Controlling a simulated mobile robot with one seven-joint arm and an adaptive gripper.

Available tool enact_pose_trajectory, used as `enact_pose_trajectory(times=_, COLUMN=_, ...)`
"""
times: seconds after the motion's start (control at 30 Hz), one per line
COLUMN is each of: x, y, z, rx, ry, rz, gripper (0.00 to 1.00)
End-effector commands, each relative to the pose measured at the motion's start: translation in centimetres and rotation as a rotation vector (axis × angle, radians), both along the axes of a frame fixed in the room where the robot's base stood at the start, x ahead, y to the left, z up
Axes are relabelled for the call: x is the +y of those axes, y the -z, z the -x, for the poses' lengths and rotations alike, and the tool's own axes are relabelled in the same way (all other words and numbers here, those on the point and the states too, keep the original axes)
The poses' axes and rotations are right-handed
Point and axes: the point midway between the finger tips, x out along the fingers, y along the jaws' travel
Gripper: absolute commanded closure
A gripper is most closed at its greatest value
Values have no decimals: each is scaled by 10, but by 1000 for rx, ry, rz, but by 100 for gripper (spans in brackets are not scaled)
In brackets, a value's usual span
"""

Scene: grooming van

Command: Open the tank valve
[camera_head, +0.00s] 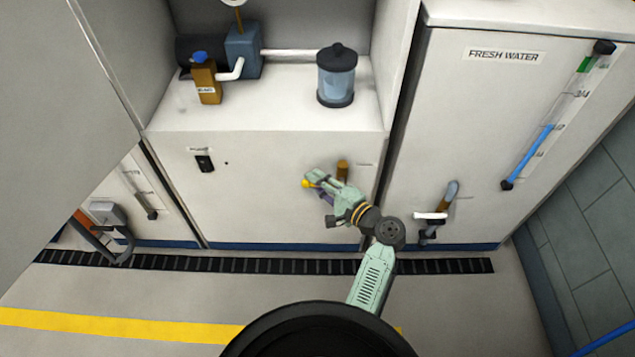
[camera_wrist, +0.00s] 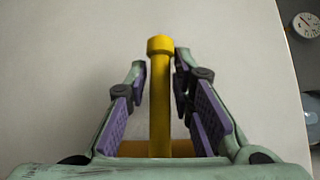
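A yellow lever with a thicker round end (camera_wrist: 160,90) stands between the fingers of my gripper (camera_wrist: 159,75) in the wrist view. The purple finger pads are on both sides of it, with a visible gap at least on the left. In the head view, my gripper (camera_head: 318,186) is at the front of the middle white cabinet. The lever's yellow end (camera_head: 307,184) shows at the fingertips, and a brass fitting (camera_head: 342,170) shows just behind. The rest of the lever is hidden by my gripper. A pipe valve with a white handle (camera_head: 431,216) is on the FRESH WATER tank (camera_head: 480,130).
A black switch (camera_head: 204,163) is on the middle cabinet. On its shelf stand a brown bottle (camera_head: 206,84), a blue pump (camera_head: 243,50) and a clear canister (camera_head: 337,78). A black floor grate (camera_head: 200,263) runs along the cabinets. The floor before it looks clear.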

Motion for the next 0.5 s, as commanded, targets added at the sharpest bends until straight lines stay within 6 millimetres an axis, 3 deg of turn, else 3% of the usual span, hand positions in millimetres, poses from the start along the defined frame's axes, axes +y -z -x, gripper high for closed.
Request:
enact_pose_trajectory(times=0.3, x=0, y=0, z=0, rx=0, ry=0, rz=0, gripper=100)
enact_pose_trajectory(times=0.5, x=0, y=0, z=0, rx=0, ry=0, rz=0, gripper=100)
